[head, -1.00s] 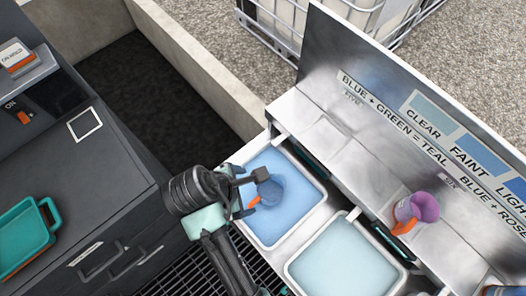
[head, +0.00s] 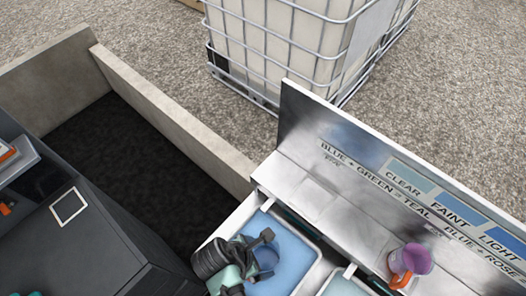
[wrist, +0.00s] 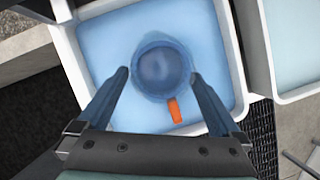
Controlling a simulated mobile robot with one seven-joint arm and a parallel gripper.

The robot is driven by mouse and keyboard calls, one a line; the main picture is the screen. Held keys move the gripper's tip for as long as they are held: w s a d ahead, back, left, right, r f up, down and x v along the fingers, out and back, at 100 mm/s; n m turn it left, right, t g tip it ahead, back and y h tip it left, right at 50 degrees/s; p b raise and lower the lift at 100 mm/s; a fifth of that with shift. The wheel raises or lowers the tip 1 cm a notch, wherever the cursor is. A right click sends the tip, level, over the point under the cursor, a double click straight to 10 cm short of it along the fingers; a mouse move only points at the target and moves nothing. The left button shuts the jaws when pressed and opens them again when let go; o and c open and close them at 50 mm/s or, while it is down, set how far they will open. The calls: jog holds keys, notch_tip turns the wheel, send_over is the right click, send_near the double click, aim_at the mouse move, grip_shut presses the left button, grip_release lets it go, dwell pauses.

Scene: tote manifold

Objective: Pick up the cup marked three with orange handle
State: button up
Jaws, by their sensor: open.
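A blue cup (wrist: 160,62) with an orange handle (wrist: 175,110) is in the blue-filled tote (wrist: 68,52); its mouth faces the wrist camera and its handle points toward my gripper's base. In the head view the cup (head: 266,257) is partly hidden by my gripper (head: 260,262). In the wrist view my gripper (wrist: 159,75) is open, with a finger on each side of the cup. I cannot tell if the fingers touch it. A purple cup (head: 418,258) with an orange handle stands on the metal ledge at the right. No number is readable on either cup.
A second, pale-filled tote (head: 345,284) is right of the first. A metal back panel (head: 310,125) with colour labels rises behind. A dark cabinet (head: 75,235) stands at the left, a low concrete wall (head: 170,125) and a caged white tank (head: 300,45) behind.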

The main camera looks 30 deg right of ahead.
aim_at(272, 257)
jog(key=x, duration=0.4)
jog(key=shift+d, duration=0.1)
jog(key=shift+s, duration=0.1)
jog(key=c, duration=1.3)
